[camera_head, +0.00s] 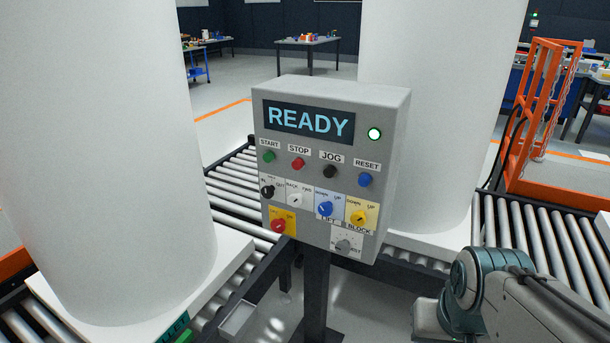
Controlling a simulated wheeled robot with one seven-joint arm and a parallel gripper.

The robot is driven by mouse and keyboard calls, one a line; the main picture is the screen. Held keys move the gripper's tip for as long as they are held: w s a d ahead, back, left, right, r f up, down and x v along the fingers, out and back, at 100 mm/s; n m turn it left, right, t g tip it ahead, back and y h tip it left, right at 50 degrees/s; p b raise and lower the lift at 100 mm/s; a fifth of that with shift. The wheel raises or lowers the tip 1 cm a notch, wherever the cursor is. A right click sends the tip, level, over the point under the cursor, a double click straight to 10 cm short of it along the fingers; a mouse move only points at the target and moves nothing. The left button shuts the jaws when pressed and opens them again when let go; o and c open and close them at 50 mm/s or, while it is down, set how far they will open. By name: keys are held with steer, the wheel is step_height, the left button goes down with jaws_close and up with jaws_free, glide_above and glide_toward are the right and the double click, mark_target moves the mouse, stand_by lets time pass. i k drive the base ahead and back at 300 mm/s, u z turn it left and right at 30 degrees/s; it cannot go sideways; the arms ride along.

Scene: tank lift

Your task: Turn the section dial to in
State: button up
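The grey control box (385,110) stands on a dark post (315,290) in the middle of the view. The black dial (267,191) at the left end of its dial row has small labels that seem to read IN on its left and OUT on its right. I take it as the section dial; its pointer is too small to read. Part of my arm (470,290) is at the lower right, apart from the box. My gripper's fingers do not show.
Close by are white BACK/FWD (296,200), blue (326,209) and yellow (358,217) UP/DOWN dials, a red dial (278,226) and a grey dial (344,246). Several buttons sit above; the screen (308,121) reads READY. White tanks flank the box; roller conveyors (232,195) run behind.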

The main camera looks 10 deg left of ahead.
mark_target(267, 192)
steer(key=u, duration=0.4)
steer(key=i, duration=0.95)
steer(key=u, duration=0.8)
